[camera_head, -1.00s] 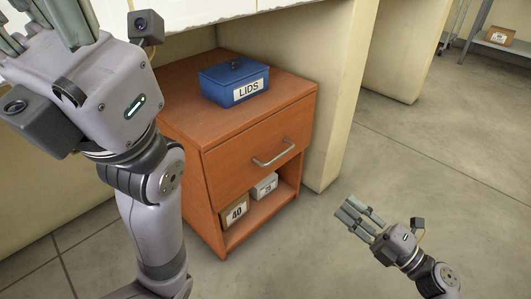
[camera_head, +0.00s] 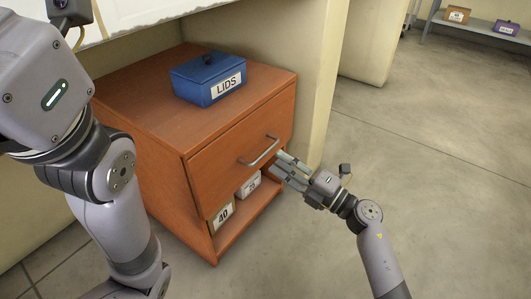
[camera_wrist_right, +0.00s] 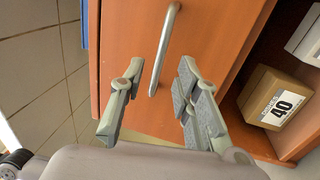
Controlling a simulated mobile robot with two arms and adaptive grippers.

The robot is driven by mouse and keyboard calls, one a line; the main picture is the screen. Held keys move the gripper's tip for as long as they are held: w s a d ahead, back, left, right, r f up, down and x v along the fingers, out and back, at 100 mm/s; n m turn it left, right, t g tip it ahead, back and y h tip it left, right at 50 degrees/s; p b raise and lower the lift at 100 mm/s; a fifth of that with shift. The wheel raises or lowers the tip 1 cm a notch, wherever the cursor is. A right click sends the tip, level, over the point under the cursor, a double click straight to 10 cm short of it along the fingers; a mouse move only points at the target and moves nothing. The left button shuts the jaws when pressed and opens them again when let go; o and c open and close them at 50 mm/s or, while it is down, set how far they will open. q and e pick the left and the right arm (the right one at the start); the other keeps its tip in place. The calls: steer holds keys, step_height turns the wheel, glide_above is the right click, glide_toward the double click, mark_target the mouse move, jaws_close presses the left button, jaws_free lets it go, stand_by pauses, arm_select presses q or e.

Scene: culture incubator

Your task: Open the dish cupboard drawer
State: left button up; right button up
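The orange-brown dish cupboard (camera_head: 150,150) stands below the counter. Its drawer front (camera_head: 215,170) sits flush with the cabinet, so the drawer is shut. A silver bar handle (camera_head: 259,153) is on the front and also shows in the right wrist view (camera_wrist_right: 165,45). My right gripper (camera_head: 279,163) is open just in front of the drawer, slightly right of and below the handle. In the right wrist view its fingers (camera_wrist_right: 161,72) are spread, with the handle appearing in the gap between them; contact cannot be told. My left gripper's body (camera_head: 40,85) is at the upper left; its fingers are out of frame.
A blue box labelled LIDS (camera_head: 207,78) stands on the cupboard. The open shelf below the drawer holds a box marked 40 (camera_head: 222,217) and a whitish box (camera_head: 249,186). The floor (camera_head: 430,200) to the right is clear. A far rack holds boxes (camera_head: 457,15).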

mark_target(266, 150)
steer(key=b+x, duration=0.1)
steer(key=x, duration=0.4)
steer(key=shift+w+a, duration=0.2)
steer(key=shift+a, duration=0.1)
steer(key=shift+c, duration=0.4)
jaws_close()
